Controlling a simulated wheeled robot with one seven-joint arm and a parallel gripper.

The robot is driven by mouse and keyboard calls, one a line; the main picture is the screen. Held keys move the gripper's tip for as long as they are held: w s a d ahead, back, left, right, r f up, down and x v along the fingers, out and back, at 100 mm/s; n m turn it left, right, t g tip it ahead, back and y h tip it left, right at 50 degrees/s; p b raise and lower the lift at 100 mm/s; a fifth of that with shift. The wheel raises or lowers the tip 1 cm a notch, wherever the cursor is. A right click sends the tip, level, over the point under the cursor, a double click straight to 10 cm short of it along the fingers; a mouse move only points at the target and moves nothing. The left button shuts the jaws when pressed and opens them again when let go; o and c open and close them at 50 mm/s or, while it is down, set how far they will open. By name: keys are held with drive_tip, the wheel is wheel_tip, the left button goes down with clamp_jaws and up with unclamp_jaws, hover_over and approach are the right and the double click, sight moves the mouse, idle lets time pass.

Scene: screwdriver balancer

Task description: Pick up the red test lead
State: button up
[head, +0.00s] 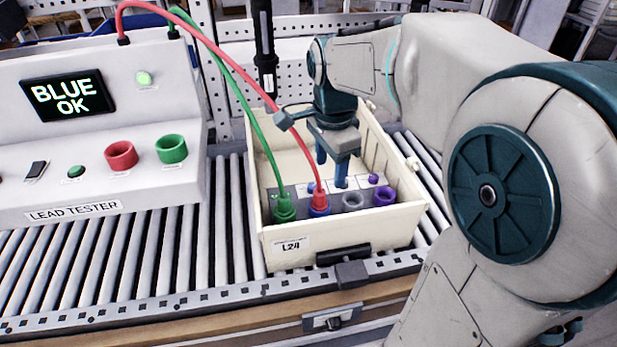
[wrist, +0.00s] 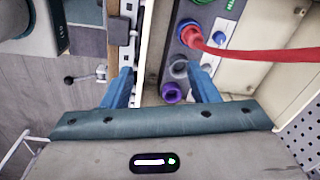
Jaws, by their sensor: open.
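The red test lead (head: 224,62) arcs from the top of the lead tester (head: 110,110) down into the cream crate (head: 283,251). Its red plug (head: 319,197) sits in the blue-ringed socket (head: 320,210). In the wrist view the red plug (wrist: 190,36) and its cable (wrist: 265,53) lie beyond the fingertips. My gripper (head: 332,172) is open and empty above the crate, behind and slightly right of the plug. In the wrist view the crate wall passes between my fingers (wrist: 162,78), and the right finger is by the grey socket (wrist: 180,69).
A green lead (head: 243,80) ends in the green socket (head: 284,208), left of the red plug. Grey (head: 352,201) and purple (head: 384,196) sockets are to its right. The tester display (head: 67,96) reads "BLUE OK". A black tool (head: 265,50) hangs behind the crate.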

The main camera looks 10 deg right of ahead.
sight(319, 191)
drive_tip(key=w+f+m+g+h+b, duration=0.1)
drive_tip(key=w+f+m+b, duration=0.15)
drive_tip(key=w+m, duration=0.65)
drive_tip(key=shift+m, duration=0.4)
drive_tip(key=f, duration=0.6)
drive_tip(key=s+f, duration=0.1)
drive_tip(key=f, duration=0.2)
drive_tip(key=shift+w+d+f+p, duration=0.1)
drive_tip(key=shift+f+p, duration=0.1)
drive_tip(key=shift+f, duration=1.1)
drive_tip(key=shift+d+f+p, duration=0.1)
drive_tip(key=shift+f+p, duration=0.1)
drive_tip(key=shift+f, duration=1.1)
drive_tip(key=c, duration=1.2)
drive_tip(key=shift+o, duration=0.2)
drive_tip(key=shift+r, duration=0.15)
wheel_tip(319, 191, up, 10)
drive_tip(key=shift+f, duration=0.15)
